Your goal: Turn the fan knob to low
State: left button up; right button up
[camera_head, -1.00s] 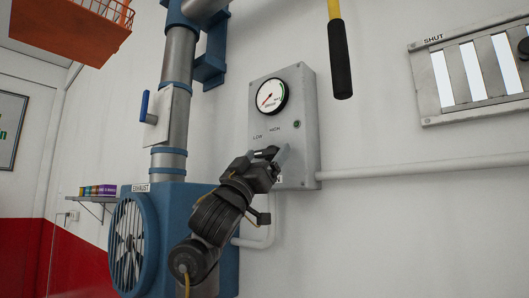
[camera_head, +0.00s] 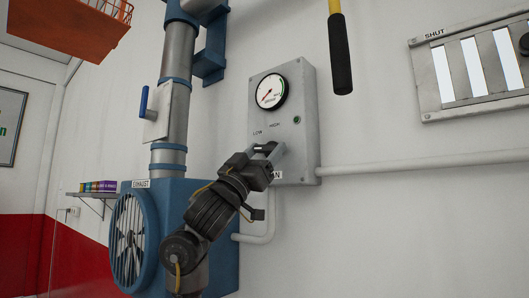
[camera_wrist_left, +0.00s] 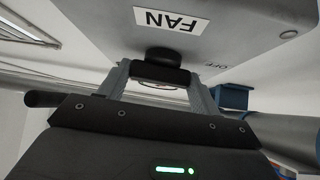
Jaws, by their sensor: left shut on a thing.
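The grey fan control box (camera_head: 310,120) is on the white wall, with a round gauge and the labels LOW and HIGH above my left gripper (camera_head: 269,151) in the head view. The black fan knob (camera_wrist_left: 165,57) shows in the left wrist view, near the FAN label (camera_wrist_left: 169,21) and an OFF label. My left gripper's two fingers (camera_wrist_left: 160,75) are on either side of the knob and shut on it. The head view hides the knob behind the gripper, and I cannot tell which mark it points to. My right gripper is not in view.
A blue exhaust fan housing (camera_head: 180,215) with a caged fan and a vertical pipe (camera_head: 176,75) stands left of the box. A yellow-and-black handle (camera_head: 340,60) hangs right of it. A louvre panel (camera_head: 435,85) and a horizontal pipe (camera_head: 430,163) are further right.

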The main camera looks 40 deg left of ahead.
pick_arm(q)
jog(key=m+h, duration=0.2)
jog(key=m+g+h, duration=0.1)
jog(key=m+h, duration=0.2)
jog(key=shift+a+r+g+p, duration=0.1)
jog(key=shift+a+g+p, duration=0.1)
jog(key=shift+g+p, duration=0.15)
jog(key=m+g+h+p, duration=0.1)
jog(key=m+h, duration=0.1)
jog(key=m, duration=0.1)
jog(key=shift+r+m+h, duration=0.1)
jog(key=shift+m+h, duration=0.2)
jog(key=shift+a+m+g+h+p, duration=0.1)
jog(key=shift+m+g+h+p, duration=0.8)
jog(key=shift+m, duration=0.55)
jog(key=shift+m+g+h+p, duration=0.45)
jog(key=shift+m+g+h, duration=0.25)
jog(key=shift+m+g, duration=0.55)
jog(key=shift+m, duration=0.4)
jog(key=o, duration=1)
